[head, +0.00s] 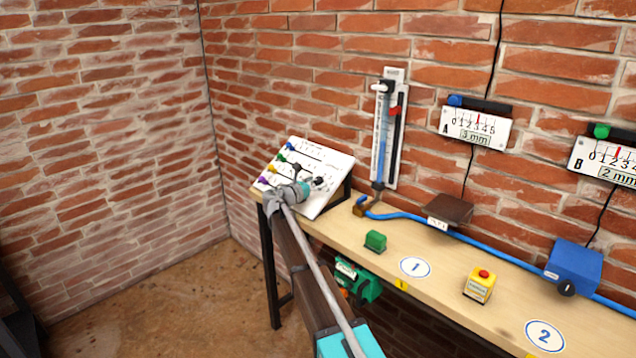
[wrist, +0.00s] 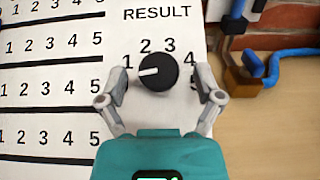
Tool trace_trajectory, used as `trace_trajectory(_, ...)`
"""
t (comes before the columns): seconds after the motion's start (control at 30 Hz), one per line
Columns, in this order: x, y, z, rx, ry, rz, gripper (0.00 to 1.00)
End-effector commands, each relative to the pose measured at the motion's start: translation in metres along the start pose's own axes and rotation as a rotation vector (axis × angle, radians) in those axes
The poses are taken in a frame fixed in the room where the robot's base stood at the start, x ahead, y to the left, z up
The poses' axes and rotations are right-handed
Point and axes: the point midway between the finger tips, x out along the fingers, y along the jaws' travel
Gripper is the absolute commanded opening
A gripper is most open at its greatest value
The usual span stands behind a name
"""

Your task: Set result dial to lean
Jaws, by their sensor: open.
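The result dial (wrist: 158,72) is a round black knob with a white pointer under the word RESULT in the wrist view. Its pointer aims left, nearest the 1; the numbers 2, 3, 4 and part of a 5 run around it. No "lean" label is readable. My gripper (wrist: 162,80) is open, with one finger on each side of the dial. I cannot tell whether the fingers touch it. In the head view my gripper (head: 317,183) is over the right part of the white slanted board (head: 322,157) and partly hides it.
The board has several numbered rows and coloured sliders at its left. It stands on a wooden bench (head: 450,270). A brass-coloured block (wrist: 245,72) with a blue hose, a green block (head: 375,241) and a yellow box with a red button (head: 480,285) are to the right. A brick wall is behind.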

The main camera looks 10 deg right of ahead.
Motion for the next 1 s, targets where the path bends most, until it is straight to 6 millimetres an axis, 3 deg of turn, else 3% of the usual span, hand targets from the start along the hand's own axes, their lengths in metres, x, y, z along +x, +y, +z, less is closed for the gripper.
trace_trajectory(0.5,0.0103,0.0003,0.0000,0.000,0.000,0.001,0.84)
trace_trajectory(0.93,0.0101,0.0000,-0.0001,0.000,0.000,0.000,0.04)
trace_trajectory(1.0,0.0088,0.0010,-0.0001,0.000,0.000,-0.001,0.02)
